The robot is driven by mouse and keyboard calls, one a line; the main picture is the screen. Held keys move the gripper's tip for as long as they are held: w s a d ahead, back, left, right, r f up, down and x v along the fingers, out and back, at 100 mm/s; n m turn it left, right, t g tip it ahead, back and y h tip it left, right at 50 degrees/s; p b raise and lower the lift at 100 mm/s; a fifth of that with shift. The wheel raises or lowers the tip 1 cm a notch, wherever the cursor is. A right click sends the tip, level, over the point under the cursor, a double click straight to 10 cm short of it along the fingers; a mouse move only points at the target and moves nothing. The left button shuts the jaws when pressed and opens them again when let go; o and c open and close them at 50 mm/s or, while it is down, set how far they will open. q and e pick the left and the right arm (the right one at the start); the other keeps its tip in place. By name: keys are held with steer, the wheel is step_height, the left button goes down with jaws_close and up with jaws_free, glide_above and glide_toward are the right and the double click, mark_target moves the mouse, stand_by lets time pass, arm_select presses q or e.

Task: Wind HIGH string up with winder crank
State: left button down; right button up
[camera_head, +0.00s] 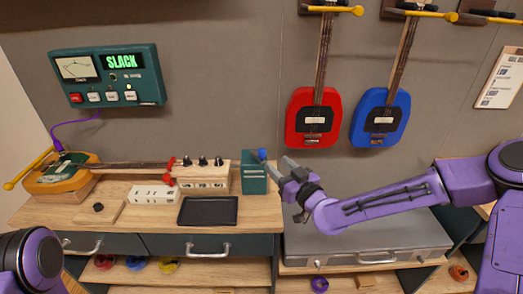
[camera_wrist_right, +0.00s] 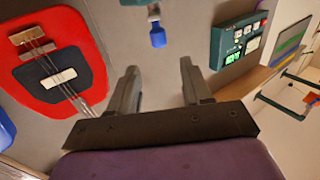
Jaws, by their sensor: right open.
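The winder crank, as I take the blue-handled piece (camera_head: 262,154) to be, stands at the teal holder (camera_head: 254,178) on the bench; the blue handle shows in the right wrist view (camera_wrist_right: 157,38), beyond the fingertips. My right gripper (camera_head: 283,169) is open and empty, just right of the holder; its two fingers are apart in the wrist view (camera_wrist_right: 159,68). The headstock block (camera_head: 203,178) carries several black tuning pegs, with labels on its front too small to read. The neck (camera_head: 130,165) runs left to the yellow instrument body (camera_head: 62,176). My left gripper is out of view.
The teal tuner (camera_head: 108,76) on the wall reads SLACK. A red piece (camera_head: 171,168) stands left of the headstock. A black tray (camera_head: 208,211) and a white block (camera_head: 154,194) lie in front. Red (camera_head: 316,118) and blue (camera_head: 380,117) instruments hang behind.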

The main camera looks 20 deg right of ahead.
mark_target(264, 153)
steer(key=p+x, duration=0.2)
steer(key=x, duration=0.8)
steer(key=shift+f, duration=0.15)
jaws_close()
